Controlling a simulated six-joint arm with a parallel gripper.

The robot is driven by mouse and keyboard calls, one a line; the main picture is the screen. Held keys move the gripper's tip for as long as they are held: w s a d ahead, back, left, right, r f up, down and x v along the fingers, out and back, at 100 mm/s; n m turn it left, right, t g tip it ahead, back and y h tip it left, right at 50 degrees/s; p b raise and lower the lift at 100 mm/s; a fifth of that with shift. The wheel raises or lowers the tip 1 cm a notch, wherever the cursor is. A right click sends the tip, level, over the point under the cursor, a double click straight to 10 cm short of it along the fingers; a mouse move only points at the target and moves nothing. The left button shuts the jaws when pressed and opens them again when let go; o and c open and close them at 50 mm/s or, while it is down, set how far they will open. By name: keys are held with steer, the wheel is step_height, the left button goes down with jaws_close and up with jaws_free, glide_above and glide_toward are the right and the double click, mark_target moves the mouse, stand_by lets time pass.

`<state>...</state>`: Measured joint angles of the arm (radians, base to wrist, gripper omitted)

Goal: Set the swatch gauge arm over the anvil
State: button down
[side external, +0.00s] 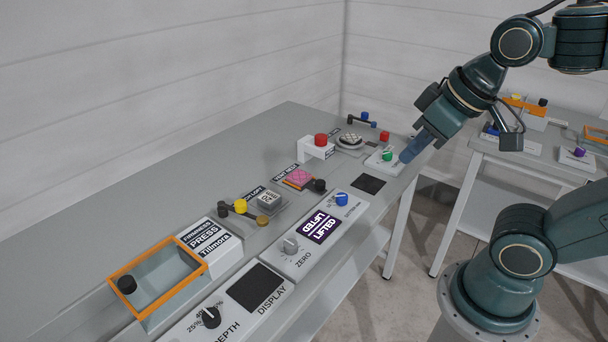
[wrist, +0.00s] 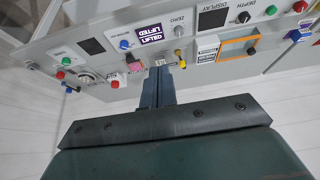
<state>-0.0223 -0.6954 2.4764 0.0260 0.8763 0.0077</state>
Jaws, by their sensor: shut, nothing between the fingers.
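A dark swing arm with a yellow knob (side external: 240,206), which looks like the gauge arm, lies on the bench beside a brass round piece (side external: 262,220) and a grey numbered block (side external: 269,200). I cannot tell which part is the anvil. The yellow knob also shows in the wrist view (wrist: 178,53). A purple display (side external: 321,226) in front reads "LIFTED" on its lower line. My gripper (side external: 406,157) is shut and empty, beside a green button (side external: 387,156) at the bench's right end, well away from the yellow knob.
A pink swatch (side external: 300,177) with a black knob (side external: 319,185) lies between my gripper and the gauge. A red button box (side external: 317,147) stands behind. An orange-framed tray (side external: 158,274) is at the near left. The bench's back strip is clear.

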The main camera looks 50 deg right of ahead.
steer(key=w, duration=0.9)
steer(key=n+h, duration=0.1)
steer(key=h, duration=0.4)
glide_toward(244, 209)
steer(key=shift+s+a, duration=0.45)
steer(key=shift+s, duration=0.3)
steer(key=shift+s+a, duration=0.45)
steer(key=shift+s, duration=0.3)
steer(key=shift+x, duration=4.95)
